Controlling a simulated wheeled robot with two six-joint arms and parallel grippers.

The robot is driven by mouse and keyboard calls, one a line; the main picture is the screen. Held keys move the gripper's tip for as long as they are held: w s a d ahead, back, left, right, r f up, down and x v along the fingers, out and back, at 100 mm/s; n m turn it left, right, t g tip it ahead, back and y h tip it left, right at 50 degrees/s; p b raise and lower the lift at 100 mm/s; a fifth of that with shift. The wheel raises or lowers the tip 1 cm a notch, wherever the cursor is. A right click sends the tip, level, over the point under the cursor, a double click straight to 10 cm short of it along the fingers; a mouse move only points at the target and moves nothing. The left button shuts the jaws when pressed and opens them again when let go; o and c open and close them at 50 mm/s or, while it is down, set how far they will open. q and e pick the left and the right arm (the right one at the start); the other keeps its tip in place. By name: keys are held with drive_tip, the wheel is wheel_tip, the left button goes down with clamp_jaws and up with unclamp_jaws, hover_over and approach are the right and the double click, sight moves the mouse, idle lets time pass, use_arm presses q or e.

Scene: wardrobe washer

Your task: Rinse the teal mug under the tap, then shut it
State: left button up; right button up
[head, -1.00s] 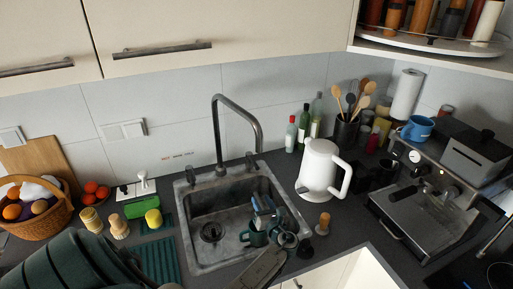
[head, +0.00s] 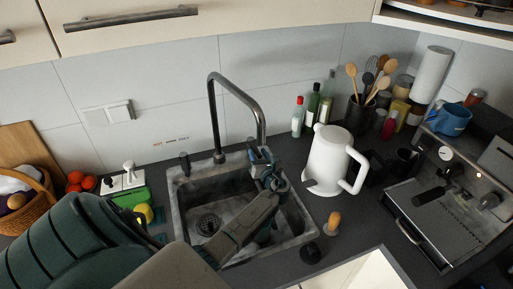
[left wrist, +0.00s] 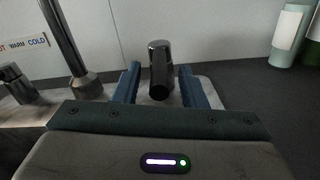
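The tap (head: 213,115) arches over the sink, and no water shows below its spout. Its left handle (head: 184,160) stands upright; its right handle (left wrist: 160,70) is a dark knob seen in the left wrist view. My left gripper (head: 262,158) is at the right handle, behind the sink bowl. In the left wrist view its fingers (left wrist: 160,88) are open on either side of the knob, with a gap at each side. I cannot make out the teal mug now; my left arm covers part of the sink. My right gripper is out of view.
The sink (head: 180,215) has a drain at its left. A white kettle (head: 328,160) stands close at the right, with bottles (head: 312,105) behind it. A green sponge box (head: 130,197) lies at the left. An espresso machine (head: 450,215) fills the right side.

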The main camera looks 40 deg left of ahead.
use_arm(q)
drive_tip(key=shift+w+a+f, duration=0.1)
drive_tip(key=shift+w+a, duration=0.25)
drive_tip(key=shift+a, duration=0.2)
drive_tip(key=shift+w+a, duration=0.1)
drive_tip(key=shift+a, duration=0.15)
drive_tip(key=shift+a+b, duration=0.15)
drive_tip(key=shift+b, duration=0.15)
drive_tip(key=shift+r, duration=0.2)
clamp_jaws()
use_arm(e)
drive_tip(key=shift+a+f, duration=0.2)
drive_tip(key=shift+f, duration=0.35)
